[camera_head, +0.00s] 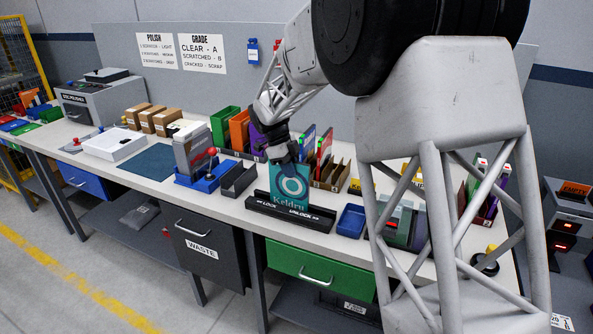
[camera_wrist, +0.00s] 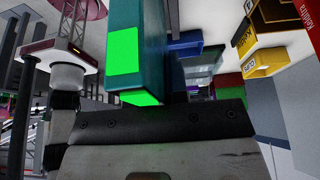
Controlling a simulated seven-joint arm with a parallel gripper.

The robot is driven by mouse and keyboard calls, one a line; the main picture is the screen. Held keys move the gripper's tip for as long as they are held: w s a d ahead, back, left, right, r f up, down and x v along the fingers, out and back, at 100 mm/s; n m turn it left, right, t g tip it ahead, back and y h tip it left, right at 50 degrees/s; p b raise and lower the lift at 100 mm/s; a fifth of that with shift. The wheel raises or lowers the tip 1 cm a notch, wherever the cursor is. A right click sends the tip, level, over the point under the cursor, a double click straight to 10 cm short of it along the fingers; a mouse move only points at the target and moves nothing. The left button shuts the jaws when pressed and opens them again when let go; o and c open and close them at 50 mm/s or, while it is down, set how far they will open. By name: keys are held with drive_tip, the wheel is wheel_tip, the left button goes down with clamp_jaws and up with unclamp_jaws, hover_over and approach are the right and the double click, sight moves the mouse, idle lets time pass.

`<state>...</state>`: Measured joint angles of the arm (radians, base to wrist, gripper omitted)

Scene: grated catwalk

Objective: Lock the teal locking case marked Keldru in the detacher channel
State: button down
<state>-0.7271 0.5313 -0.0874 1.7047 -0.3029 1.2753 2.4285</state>
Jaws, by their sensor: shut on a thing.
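The teal case marked Keldru (camera_head: 290,188) stands upright at the black detacher channel (camera_head: 264,207), whose front is marked LOCK at the left and UNLOCK at the right. The case is near the middle of the channel, and the front wall hides its lower edge. I cannot tell how deep it sits. My gripper (camera_head: 281,158) is shut on the top of the case. In the wrist view the teal case (camera_wrist: 176,30) fills the upper middle, with bright green patches on its near side; the fingers are mostly hidden.
A blue tray (camera_head: 351,220) stands just right of the channel. A dark grey holder (camera_head: 238,180) and a blue-based device with a red ball lever (camera_head: 203,172) stand left. Brown dividers (camera_head: 331,176) and coloured bins (camera_head: 239,130) are behind. The bench front edge is close.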

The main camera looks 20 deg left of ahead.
drive_tip(key=a, duration=0.7)
drive_tip(key=shift+a+r, duration=0.1)
drive_tip(key=shift+r, duration=4.15)
